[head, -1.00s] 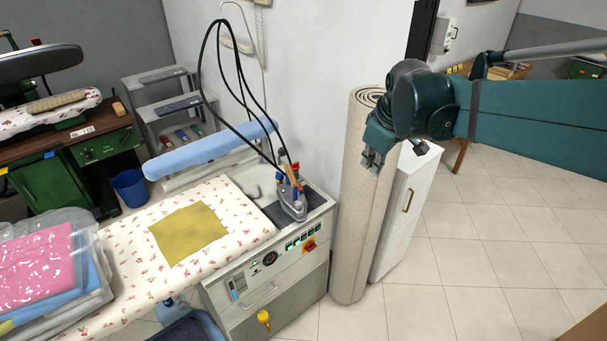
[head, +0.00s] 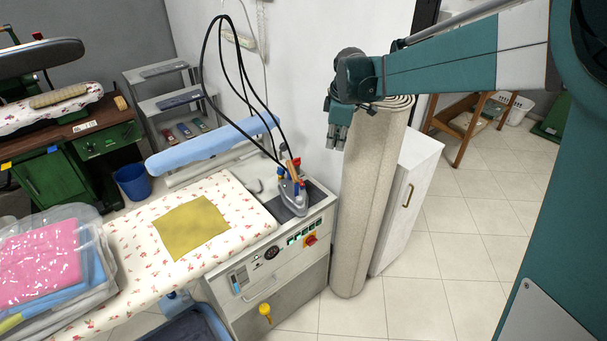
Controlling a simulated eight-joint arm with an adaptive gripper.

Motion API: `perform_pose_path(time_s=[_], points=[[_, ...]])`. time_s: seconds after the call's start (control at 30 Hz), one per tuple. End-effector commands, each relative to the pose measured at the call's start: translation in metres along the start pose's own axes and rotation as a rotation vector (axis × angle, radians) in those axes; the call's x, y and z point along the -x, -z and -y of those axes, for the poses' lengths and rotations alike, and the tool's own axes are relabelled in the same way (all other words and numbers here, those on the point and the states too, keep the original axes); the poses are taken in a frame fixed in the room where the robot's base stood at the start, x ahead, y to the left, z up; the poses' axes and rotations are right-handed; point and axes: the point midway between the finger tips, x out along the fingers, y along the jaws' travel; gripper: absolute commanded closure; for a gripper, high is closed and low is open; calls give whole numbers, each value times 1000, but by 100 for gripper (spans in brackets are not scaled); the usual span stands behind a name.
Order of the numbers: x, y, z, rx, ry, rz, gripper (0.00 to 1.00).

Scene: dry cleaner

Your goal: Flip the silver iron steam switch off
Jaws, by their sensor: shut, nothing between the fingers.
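The silver iron (head: 290,198) stands on a dark rest at the right end of the ironing table, with a wooden handle, red and blue parts and black hoses rising from it. A control panel (head: 293,243) with several green-lit switches and a red-and-yellow rotary switch (head: 310,240) is on the front of the station below the iron. I cannot make out which switch is for steam. My gripper (head: 336,148) is shut and empty, pointing down, in the air in front of the rolled carpet, above and to the right of the iron, apart from both.
The tall rolled carpet (head: 366,210) and a white cabinet (head: 410,200) stand right of the ironing station. The hoses (head: 243,75) loop up above the iron. A patterned ironing board (head: 125,235) with a yellow cloth (head: 190,228) extends left. Tiled floor is open at right.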

Motion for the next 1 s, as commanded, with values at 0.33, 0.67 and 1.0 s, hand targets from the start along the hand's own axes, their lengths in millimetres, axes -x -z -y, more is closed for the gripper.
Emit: perform_pose_path(time_s=[0.33,0.67,1.0], points=[[-51,43,-31,190,50,6,100],[-106,83,-51,371,97,6,100],[-151,111,-60,508,133,3,100]])
